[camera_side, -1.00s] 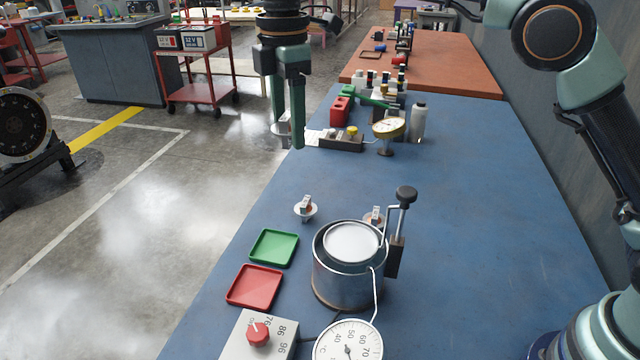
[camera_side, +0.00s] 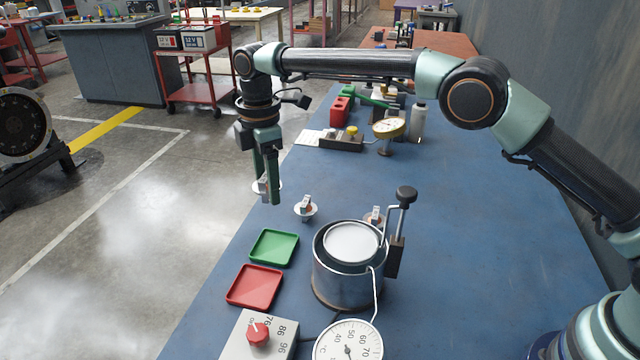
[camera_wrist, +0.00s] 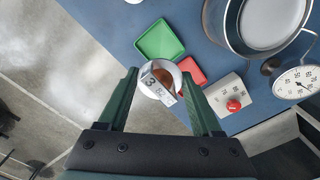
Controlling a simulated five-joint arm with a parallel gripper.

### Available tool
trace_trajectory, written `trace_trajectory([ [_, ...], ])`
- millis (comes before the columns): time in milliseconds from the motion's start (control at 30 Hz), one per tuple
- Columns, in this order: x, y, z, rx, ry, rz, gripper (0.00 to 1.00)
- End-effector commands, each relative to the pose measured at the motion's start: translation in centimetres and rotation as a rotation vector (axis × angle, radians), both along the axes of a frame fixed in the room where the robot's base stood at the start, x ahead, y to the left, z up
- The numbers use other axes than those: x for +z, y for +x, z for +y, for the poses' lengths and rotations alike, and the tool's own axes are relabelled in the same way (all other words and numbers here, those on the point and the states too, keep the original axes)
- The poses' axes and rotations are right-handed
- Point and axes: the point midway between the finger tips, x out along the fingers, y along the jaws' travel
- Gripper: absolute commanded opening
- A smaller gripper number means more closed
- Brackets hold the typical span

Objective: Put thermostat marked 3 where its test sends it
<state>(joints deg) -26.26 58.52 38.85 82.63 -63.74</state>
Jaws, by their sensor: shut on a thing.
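My gripper (camera_side: 266,182) is shut on the thermostat marked 3 (camera_wrist: 158,80), a round pale disc with a copper-coloured part and a white tag reading 3. It is held in the air by the table's left edge, behind the trays. A green tray (camera_side: 273,247) and a red tray (camera_side: 254,287) lie on the blue table, apart from it. A metal pot (camera_side: 350,270) with pale contents stands right of the trays. A dial thermometer (camera_side: 347,345) and a control box with a red knob (camera_side: 258,334) are at the front.
One thermostat (camera_side: 306,207) stands behind the green tray and another (camera_side: 374,216) behind the pot. A black-knobbed lever (camera_side: 405,195) rises beside the pot. A gauge (camera_side: 388,128) and a bottle (camera_side: 418,122) stand farther back. The table's right side is clear.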

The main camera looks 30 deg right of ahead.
Motion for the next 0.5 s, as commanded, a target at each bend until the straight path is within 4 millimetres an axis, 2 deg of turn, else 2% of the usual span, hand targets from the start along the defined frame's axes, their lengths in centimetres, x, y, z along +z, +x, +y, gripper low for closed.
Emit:
trace_trajectory([
  [100,-3.1,-0.1,0.0,0.000,-0.002,0.004,0.00],
  [300,-7.4,0.0,0.0,0.000,-0.001,0.002,0.00],
  [500,-9.2,0.1,0.0,0.000,0.001,-0.001,0.00],
])
